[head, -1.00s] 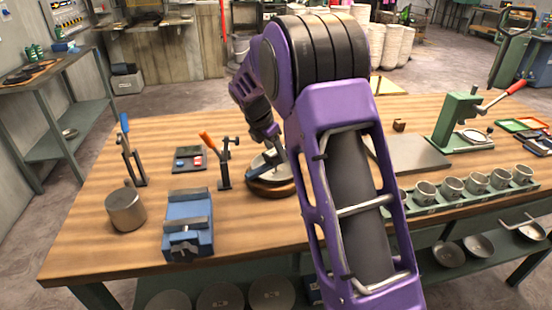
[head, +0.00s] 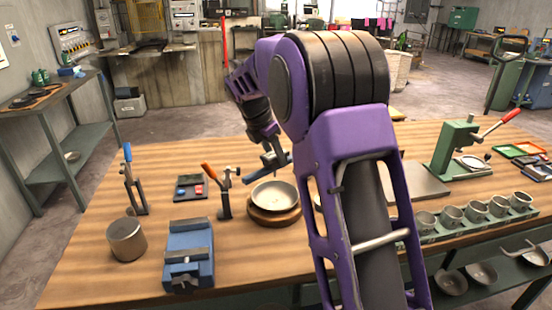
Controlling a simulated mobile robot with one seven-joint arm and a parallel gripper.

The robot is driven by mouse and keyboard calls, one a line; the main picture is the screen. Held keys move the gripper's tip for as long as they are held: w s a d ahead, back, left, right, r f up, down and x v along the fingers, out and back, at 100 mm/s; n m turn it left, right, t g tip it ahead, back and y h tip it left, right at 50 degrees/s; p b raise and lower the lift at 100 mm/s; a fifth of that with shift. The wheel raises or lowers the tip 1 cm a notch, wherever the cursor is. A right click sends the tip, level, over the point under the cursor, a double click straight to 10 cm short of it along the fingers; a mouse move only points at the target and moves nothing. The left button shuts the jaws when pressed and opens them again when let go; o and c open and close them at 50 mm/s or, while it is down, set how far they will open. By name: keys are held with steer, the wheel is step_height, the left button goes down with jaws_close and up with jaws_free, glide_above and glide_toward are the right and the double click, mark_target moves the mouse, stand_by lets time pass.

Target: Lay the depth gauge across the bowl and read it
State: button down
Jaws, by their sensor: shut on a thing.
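The shallow metal bowl (head: 274,193) sits on a round wooden base (head: 275,216) near the middle of the bench. My gripper (head: 272,164) is just above the bowl's far rim, pointing down. It is shut on a blue bar (head: 257,173) that looks like the depth gauge. The bar slants up to the right, over the far side of the bowl. It looks raised above the rim, but I cannot be sure of the gap. The fingertips are small, and no reading can be made out.
An orange-handled clamp (head: 224,190) stands close left of the bowl. A blue vise (head: 189,254), a metal cylinder (head: 127,240) and a blue-handled clamp (head: 133,182) are further left. A green press (head: 456,150) and a rack of cups (head: 475,218) are at right.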

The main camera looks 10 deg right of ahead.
mark_target(275, 169)
steer(key=shift+f+b, duration=2.35)
steer(key=shift+b, duration=0.05)
steer(key=shift+f+b, duration=0.45)
steer(key=shift+f, duration=1.4)
steer(key=shift+f, duration=0.25)
steer(key=shift+c, duration=1.4)
jaws_free()
steer(key=shift+p, duration=0.3)
steer(key=p+v, duration=0.3)
steer(key=v, duration=1.4)
steer(key=shift+r, duration=0.15)
steer(key=shift+s+a, duration=0.1)
